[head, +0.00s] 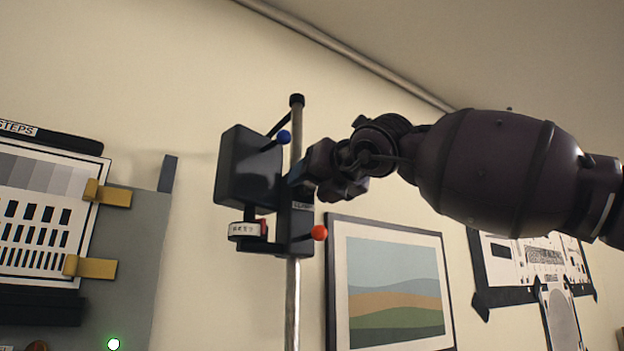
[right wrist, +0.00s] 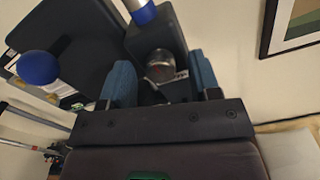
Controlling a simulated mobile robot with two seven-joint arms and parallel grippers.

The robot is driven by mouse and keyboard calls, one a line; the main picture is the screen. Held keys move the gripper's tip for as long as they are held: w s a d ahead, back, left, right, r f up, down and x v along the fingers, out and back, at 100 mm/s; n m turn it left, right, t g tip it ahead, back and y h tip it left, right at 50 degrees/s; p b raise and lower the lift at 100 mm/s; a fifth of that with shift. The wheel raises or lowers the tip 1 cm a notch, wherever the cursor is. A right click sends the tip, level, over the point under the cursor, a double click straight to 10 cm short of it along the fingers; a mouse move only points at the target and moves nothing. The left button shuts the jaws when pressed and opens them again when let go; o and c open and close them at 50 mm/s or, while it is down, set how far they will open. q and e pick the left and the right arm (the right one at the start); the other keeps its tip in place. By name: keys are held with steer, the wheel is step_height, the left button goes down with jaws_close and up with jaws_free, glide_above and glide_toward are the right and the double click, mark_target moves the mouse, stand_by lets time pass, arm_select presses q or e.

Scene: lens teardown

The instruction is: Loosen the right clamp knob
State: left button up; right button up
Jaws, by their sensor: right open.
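A dark clamp block (head: 297,225) grips an upright metal pole (head: 293,305), and a dark box-shaped head (head: 247,170) is beside it. My right gripper (head: 303,180) reaches in from the right at the block's upper right side. In the right wrist view its two blue fingers (right wrist: 162,75) are apart. In the head view the gripper hides this part. My left gripper is out of view.
A blue ball-ended lever (head: 284,137) is above the gripper, and it shows in the right wrist view (right wrist: 38,68). A red ball (head: 320,233) sticks out below. A framed landscape (head: 392,290) hangs right; a test chart (head: 40,215) stands left.

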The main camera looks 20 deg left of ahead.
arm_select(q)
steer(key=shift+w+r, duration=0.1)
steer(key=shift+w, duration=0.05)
arm_select(e)
steer(key=shift+w, duration=0.1)
steer(key=c, duration=0.9)
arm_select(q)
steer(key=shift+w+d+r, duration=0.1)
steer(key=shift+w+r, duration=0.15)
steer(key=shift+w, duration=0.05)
